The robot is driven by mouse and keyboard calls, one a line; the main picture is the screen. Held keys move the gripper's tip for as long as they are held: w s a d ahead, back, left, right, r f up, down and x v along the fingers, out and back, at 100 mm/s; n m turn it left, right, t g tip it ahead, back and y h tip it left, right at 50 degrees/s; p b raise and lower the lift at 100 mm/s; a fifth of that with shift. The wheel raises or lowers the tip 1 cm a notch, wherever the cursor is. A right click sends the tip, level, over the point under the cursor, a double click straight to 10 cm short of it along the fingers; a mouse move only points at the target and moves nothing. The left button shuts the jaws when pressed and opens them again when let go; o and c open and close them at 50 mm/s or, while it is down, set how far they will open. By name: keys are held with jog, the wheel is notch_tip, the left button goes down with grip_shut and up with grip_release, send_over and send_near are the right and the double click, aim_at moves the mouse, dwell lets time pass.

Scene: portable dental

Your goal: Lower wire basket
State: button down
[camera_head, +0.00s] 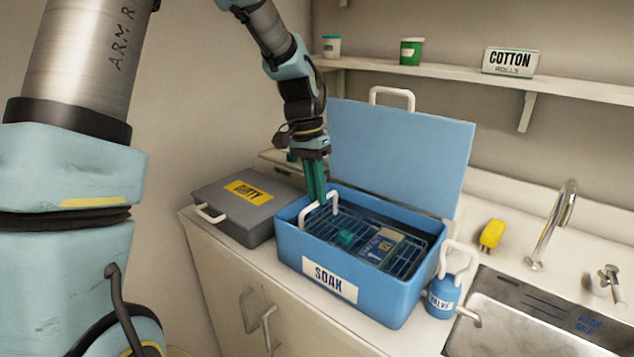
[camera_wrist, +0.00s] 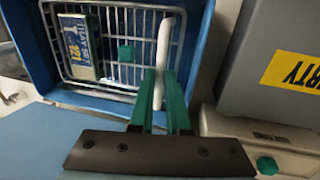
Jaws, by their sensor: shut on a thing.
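The wire basket (camera_head: 408,264) sits inside the blue SOAK box (camera_head: 385,305), level with or just below its rim; its exact depth is hard to judge. It also shows in the wrist view (camera_wrist: 112,72). It holds a small green piece (camera_head: 345,237) and a labelled blue and tan packet (camera_head: 382,248). My gripper (camera_head: 318,199) points down at the basket's left end. Its green fingers are shut on the white basket handle (camera_wrist: 163,50), with a finger on each side of it in the wrist view. The basket's underside is hidden.
The blue lid (camera_head: 400,150) stands open behind the box. A closed grey DIRTY case (camera_head: 245,205) is at left. A blue VALVE bottle (camera_head: 443,297), yellow object (camera_head: 491,234), sink (camera_head: 545,325) and tap (camera_head: 550,230) are at right. A shelf (camera_head: 450,72) runs above.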

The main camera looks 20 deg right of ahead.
notch_tip(320, 180, down, 2)
jog(key=shift+f, duration=0.15)
jog(key=c, duration=0.9)
grip_release()
jog(key=r, duration=0.3)
jog(key=w+r+b, duration=0.1)
jog(key=r, duration=0.3)
jog(key=w+a+r+b, duration=0.1)
jog(key=r, duration=0.2)
jog(key=shift+r, duration=0.35)
